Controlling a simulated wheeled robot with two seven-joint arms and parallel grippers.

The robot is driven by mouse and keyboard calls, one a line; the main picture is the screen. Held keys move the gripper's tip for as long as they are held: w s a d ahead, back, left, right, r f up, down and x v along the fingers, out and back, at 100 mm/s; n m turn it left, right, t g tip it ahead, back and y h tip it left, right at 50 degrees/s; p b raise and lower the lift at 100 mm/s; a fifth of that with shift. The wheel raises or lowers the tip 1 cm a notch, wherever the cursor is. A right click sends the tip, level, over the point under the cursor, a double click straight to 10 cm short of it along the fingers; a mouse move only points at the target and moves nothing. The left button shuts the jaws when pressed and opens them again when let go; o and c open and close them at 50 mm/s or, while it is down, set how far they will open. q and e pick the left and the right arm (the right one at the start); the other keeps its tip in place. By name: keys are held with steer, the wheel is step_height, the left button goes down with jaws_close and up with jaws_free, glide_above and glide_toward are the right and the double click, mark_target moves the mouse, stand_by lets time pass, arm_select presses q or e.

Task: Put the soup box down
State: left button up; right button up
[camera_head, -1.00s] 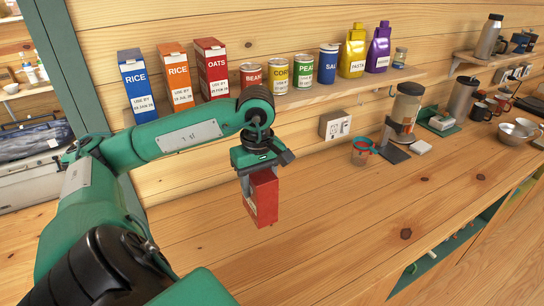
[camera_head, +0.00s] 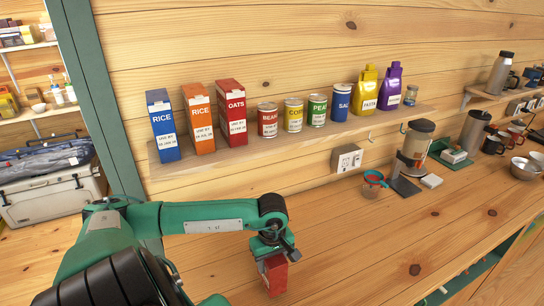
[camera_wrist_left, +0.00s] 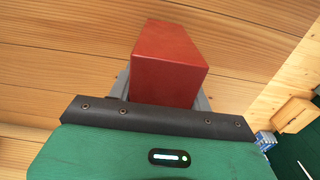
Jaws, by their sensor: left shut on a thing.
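The soup box (camera_head: 275,276) is a small red carton. My left gripper (camera_head: 270,260) is shut on its upper part and points down over the wooden counter (camera_head: 350,255). In the left wrist view the red box (camera_wrist_left: 168,60) sits between the grey fingers of the left gripper (camera_wrist_left: 165,92), with wood planks behind it. I cannot tell whether its lower end touches the counter. My right gripper does not show.
A wall shelf (camera_head: 200,167) holds rice boxes, an oats box (camera_head: 231,112), several cans and two pouches. The counter's middle is clear.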

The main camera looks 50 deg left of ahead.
arm_select(q)
steer(key=shift+f+p, duration=0.45)
steer(key=shift+f, duration=1.2)
steer(key=shift+f, duration=0.1)
steer(key=o, duration=1.2)
steer(key=shift+d, duration=0.1)
